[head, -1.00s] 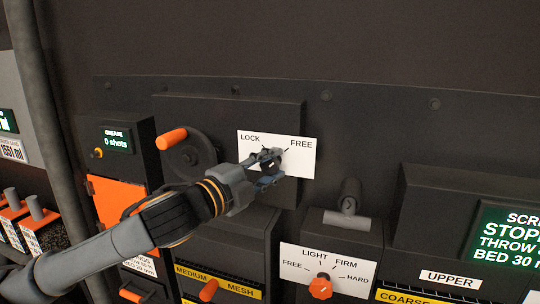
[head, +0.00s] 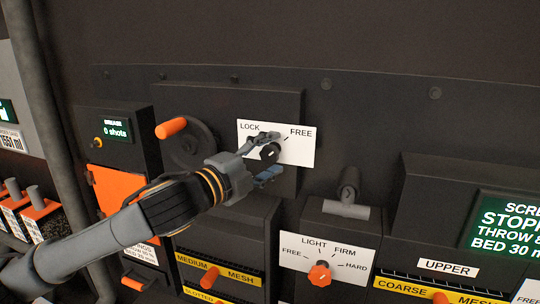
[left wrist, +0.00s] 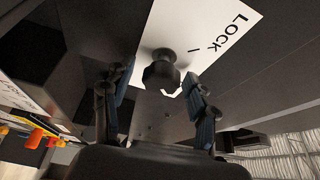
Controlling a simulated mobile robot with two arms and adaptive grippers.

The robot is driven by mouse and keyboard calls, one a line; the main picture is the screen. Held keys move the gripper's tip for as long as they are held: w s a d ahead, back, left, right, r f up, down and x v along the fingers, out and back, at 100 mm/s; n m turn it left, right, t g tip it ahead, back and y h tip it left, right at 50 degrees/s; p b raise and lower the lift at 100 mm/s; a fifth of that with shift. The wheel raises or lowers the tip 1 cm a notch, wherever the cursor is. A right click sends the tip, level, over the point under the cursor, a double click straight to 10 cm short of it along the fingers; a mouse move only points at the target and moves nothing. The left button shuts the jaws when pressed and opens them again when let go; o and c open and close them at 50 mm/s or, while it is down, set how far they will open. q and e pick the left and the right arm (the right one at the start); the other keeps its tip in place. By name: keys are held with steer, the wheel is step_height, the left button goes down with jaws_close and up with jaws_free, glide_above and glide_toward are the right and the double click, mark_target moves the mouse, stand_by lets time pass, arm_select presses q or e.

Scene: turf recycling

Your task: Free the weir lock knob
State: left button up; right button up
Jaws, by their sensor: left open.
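The weir lock knob (head: 269,153) is a small dark faceted knob on a white plate (head: 305,150) marked LOCK on the left and FREE on the right. I cannot tell for sure which mark it points at. My left gripper (head: 268,157) is open, one finger above the knob and one below it. In the left wrist view, the knob (left wrist: 162,74) stands between the two spread fingers (left wrist: 158,82), with gaps on both sides. The LOCK word shows beyond it. My right gripper is not in view.
A handwheel (head: 190,145) with an orange handle (head: 171,128) sits just left of the plate. Below right are a dark lever (head: 348,195) and an orange selector knob (head: 320,275). A screen box (head: 500,225) juts out at the right.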

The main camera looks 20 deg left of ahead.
arm_select(q)
steer(key=v, duration=0.7)
steer(key=shift+s+a, duration=0.1)
